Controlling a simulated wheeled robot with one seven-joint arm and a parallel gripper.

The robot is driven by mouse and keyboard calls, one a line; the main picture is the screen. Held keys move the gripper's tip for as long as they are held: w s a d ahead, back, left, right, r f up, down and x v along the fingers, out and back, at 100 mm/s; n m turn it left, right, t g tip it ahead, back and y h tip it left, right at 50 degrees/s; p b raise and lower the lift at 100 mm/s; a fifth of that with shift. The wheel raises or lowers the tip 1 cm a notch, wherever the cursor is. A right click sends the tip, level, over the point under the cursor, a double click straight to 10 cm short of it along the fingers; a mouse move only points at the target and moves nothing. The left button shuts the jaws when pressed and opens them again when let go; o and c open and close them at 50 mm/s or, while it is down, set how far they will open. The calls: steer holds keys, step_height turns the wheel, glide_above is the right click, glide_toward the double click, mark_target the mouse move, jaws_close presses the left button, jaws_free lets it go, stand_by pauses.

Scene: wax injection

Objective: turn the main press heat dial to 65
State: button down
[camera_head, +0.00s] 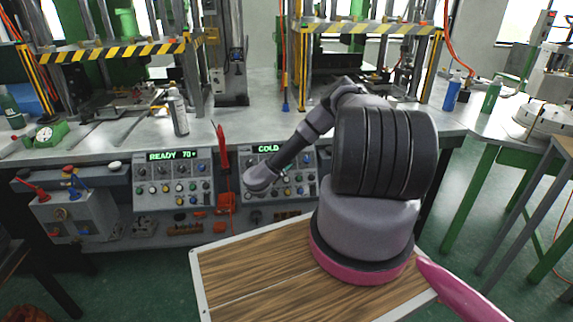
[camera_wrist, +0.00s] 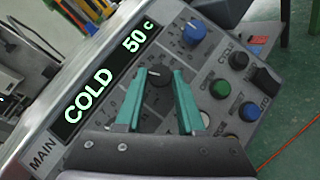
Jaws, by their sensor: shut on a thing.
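In the wrist view, the main press panel (camera_wrist: 195,62) has a green display (camera_wrist: 108,75) reading "COLD 50 c" beside the word MAIN. A black dial (camera_wrist: 158,73) with a light pointer mark sits below the display. The two teal fingers of my gripper (camera_wrist: 157,85) are shut on this dial, one on each side. The dial's lower part is partly hidden between the fingers.
A blue knob (camera_wrist: 194,31), a black switch (camera_wrist: 265,80) and several coloured buttons surround the dial. A second panel (camera_head: 173,180) reading "READY 70" stands to the left. Bottles and yellow-black striped presses stand on the workbench (camera_head: 255,95).

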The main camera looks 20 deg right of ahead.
steer(key=m+g, duration=0.1)
steer(key=m, duration=0.1)
steer(key=m+g, duration=0.2)
steer(key=m, duration=0.1)
steer(key=shift+w+r, duration=0.15)
steer(key=shift+w, duration=0.05)
stand_by(0.5)
steer(key=c, duration=0.5)
jaws_free()
steer(key=shift+a+r, duration=0.15)
steer(key=v, duration=1)
steer(key=shift+s+a+r, duration=0.1)
steer(key=shift+a+r, duration=0.1)
steer(key=shift+r, duration=0.1)
